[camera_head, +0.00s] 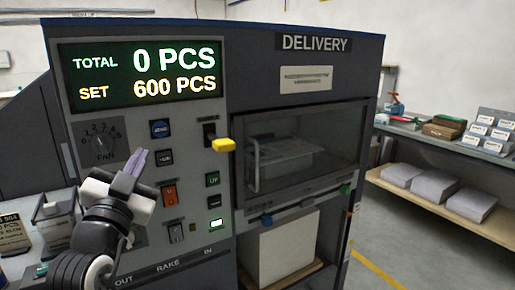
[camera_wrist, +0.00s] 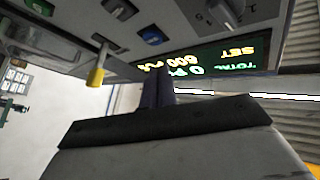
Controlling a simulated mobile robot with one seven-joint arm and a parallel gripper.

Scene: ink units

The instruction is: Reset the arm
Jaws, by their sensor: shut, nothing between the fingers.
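My gripper (camera_head: 138,160) is at the left in the head view, in front of the control panel (camera_head: 190,120) of the delivery machine. Its purple-grey fingers are together, with nothing between them, and point up. In the wrist view my gripper (camera_wrist: 158,78) shows as a dark upright shape against the lit display (camera_wrist: 205,62). The panel looks rotated there. My arm covers part of the lower left of the panel. I cannot tell the exact gap between fingertips and panel.
A yellow-tipped lever (camera_head: 223,145) sticks out from the panel, right of my gripper; it also shows in the wrist view (camera_wrist: 96,78). A windowed door (camera_head: 300,155) is further right. A shelf (camera_head: 435,165) with paper stacks stands at far right. Open floor (camera_head: 385,245) lies between.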

